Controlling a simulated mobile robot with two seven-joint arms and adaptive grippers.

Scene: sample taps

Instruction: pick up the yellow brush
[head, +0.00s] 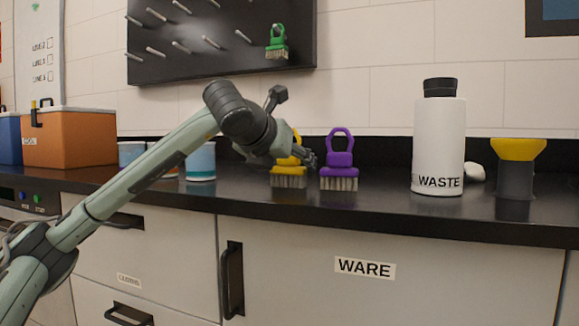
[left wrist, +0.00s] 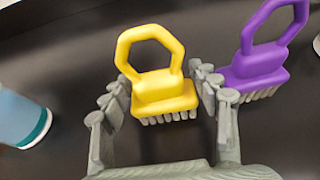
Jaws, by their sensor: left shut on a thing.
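The yellow brush (head: 289,169) stands upright on the black counter with its pale bristles down, partly hidden by my gripper in the head view. My left gripper (head: 304,157) reaches it from the left and above. In the left wrist view, the fingers of the left gripper (left wrist: 160,82) lie on both sides of the body of the yellow brush (left wrist: 163,92), shut on it. The brush's loop handle sticks out past the fingers. My right gripper is not in view.
A purple brush (head: 339,160) stands close on the right, near one finger in the wrist view (left wrist: 257,62). A white WASTE bottle (head: 439,145) and a yellow-topped grey holder (head: 516,178) stand farther right. A blue-and-white cup (head: 201,163) stands left. A green brush (head: 277,42) hangs on the pegboard (head: 220,60).

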